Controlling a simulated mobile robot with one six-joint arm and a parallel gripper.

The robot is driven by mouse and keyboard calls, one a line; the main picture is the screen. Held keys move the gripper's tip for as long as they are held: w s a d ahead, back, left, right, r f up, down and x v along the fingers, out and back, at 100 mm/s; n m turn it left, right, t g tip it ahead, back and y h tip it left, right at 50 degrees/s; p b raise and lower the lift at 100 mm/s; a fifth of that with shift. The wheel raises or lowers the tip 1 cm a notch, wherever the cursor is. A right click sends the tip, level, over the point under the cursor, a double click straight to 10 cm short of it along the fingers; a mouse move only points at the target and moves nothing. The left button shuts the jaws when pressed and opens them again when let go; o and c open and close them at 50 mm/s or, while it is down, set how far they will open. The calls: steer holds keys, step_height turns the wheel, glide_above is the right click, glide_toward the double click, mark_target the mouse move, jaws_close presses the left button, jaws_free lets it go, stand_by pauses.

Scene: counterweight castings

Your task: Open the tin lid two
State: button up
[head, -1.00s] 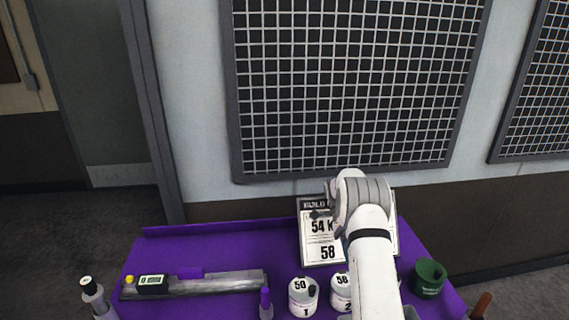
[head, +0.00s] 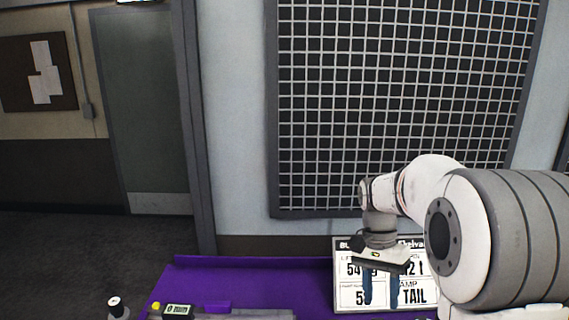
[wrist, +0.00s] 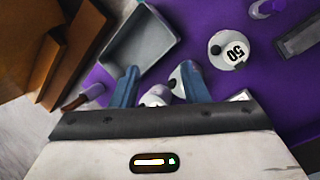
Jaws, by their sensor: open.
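My gripper (head: 380,303) hangs with its two blue fingers pointing down in front of the sign in the head view. In the wrist view my gripper (wrist: 159,68) is open, its fingers apart and nothing clamped between them. A white tin (wrist: 228,48) marked 50, with a small dark knob, stands right of the fingers. A second white thing (wrist: 155,97), probably the other tin, shows low between the fingers and is largely hidden by the gripper. I cannot read a 2 on it. No tin shows in the current head view.
A purple table (head: 255,278) lies below, with a sign (head: 348,298) at its back and a small display device (head: 177,311) at left. A grey open tray (wrist: 140,52) and brown boards (wrist: 72,45) are left in the wrist view. A mesh panel (head: 400,110) stands behind.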

steer(key=s+a+f+n+t+b, duration=0.1)
steer(key=s+a+n+t, duration=0.25)
steer(key=s, duration=0.45)
steer(key=s+a+f+n+t+b, duration=0.1)
steer(key=s+a+n+t+b, duration=0.1)
steer(key=s+n+t, duration=0.4)
steer(key=w+d+f+g+b, duration=0.1)
steer(key=w+d+f+b, duration=0.1)
steer(key=w+d+f, duration=0.1)
steer(key=w+d+f+n+g+b, duration=0.1)
steer(key=w+d+f+g+b, duration=0.1)
steer(key=w+d, duration=0.3)
steer(key=w+d+f+n+g+b, duration=0.1)
steer(key=w+d+f+g+b, duration=0.1)
steer(key=w+d, duration=0.3)
steer(key=shift+w+f+g+y+b, duration=0.1)
steer(key=shift+w+f+b, duration=0.15)
steer(key=shift+w, duration=0.5)
steer(key=shift+w+f+g+y+b, duration=0.1)
steer(key=shift+w+f, duration=0.2)
steer(key=shift+w, duration=0.45)
steer(key=shift+w+f+g+y+b, duration=0.1)
steer(key=shift+w+f+b, duration=0.15)
steer(key=shift+w, duration=0.5)
steer(key=shift+w+d+f, duration=0.1)
steer(key=shift+d+f, duration=0.05)
steer(key=shift+f, duration=0.1)
step_height(320, 180, down, 8)
steer(key=shift+r, duration=0.25)
steer(key=shift+c, duration=0.3)
